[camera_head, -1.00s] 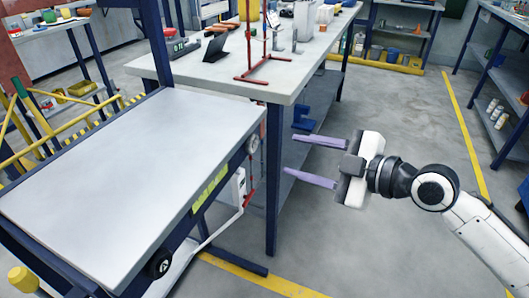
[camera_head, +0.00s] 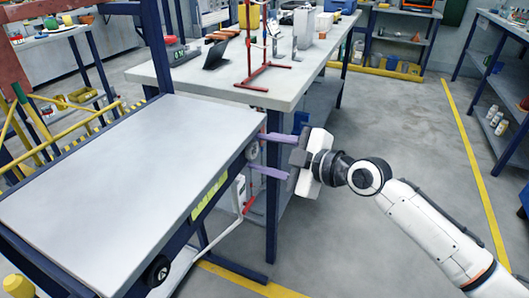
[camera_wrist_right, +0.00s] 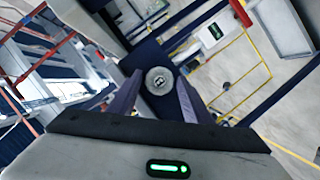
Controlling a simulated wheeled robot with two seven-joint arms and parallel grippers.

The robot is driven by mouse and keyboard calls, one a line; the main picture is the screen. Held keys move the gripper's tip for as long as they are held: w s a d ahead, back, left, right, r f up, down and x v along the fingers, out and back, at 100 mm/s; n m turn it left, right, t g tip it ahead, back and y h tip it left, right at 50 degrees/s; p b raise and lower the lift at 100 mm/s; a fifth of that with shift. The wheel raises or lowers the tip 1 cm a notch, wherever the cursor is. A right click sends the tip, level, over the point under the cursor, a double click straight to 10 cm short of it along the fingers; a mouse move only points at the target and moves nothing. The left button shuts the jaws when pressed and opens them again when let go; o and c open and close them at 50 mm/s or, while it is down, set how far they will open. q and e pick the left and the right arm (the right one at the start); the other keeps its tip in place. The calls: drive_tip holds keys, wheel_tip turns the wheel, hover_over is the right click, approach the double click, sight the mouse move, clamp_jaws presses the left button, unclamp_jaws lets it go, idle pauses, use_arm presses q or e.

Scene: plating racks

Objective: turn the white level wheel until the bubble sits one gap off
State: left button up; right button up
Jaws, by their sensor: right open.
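The white level wheel (camera_head: 252,150) is a small round knob at the far right corner of the tilted grey-white table (camera_head: 130,170). In the right wrist view the wheel (camera_wrist_right: 159,81) shows face-on, centred between my finger tips. My right gripper (camera_head: 257,152) is open, with its two purple fingers pointing left, one above and one below the wheel. I cannot tell whether they touch it. A yellow-green level strip (camera_head: 208,198) is on the table's side; its bubble is too small to make out. My left gripper is not in view.
A black wheel (camera_head: 158,270) is on the same table side, nearer the front. A workbench (camera_head: 290,85) with a red stand (camera_head: 265,80) stands just behind. The floor to the right is clear up to shelves (camera_head: 495,90).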

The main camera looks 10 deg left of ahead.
drive_tip(key=c, duration=0.8)
